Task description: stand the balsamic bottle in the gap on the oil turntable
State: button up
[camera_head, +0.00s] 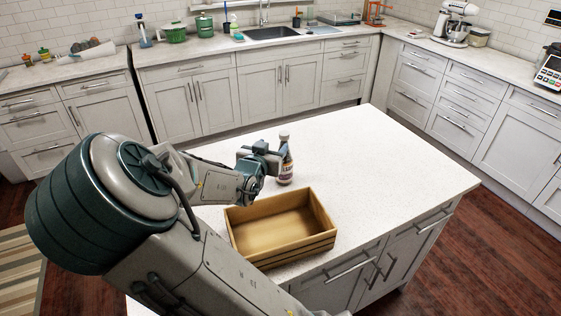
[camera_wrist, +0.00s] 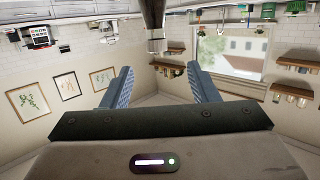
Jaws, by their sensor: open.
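A small bottle (camera_head: 285,163) with a dark body, a pale label and a grey-white cap stands upright on the white island top, just behind a wooden crate. I take it for the balsamic bottle. My gripper (camera_head: 272,156) is immediately left of it at about its upper half and partly overlaps it in the head view; I cannot tell whether they touch. In the upside-down wrist view, the bottle (camera_wrist: 154,22) shows at the top centre, beyond my open blue fingers (camera_wrist: 162,88), with nothing held between them. I cannot make out the oil turntable in either view.
The empty wooden crate (camera_head: 270,253) sits on the island's front part, close to my arm. The island top (camera_head: 390,165) is clear to the right. The back counter holds a sink (camera_head: 271,34), green pots and small items. A stand mixer (camera_head: 455,22) stands at the right.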

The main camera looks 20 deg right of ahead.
aim_at(286, 132)
jog(key=x, duration=0.5)
jog(key=shift+d+f, duration=0.15)
jog(key=shift+d, duration=0.35)
jog(key=shift+p+x, duration=0.8)
jog(key=shift+x, duration=2.4)
grip_shut()
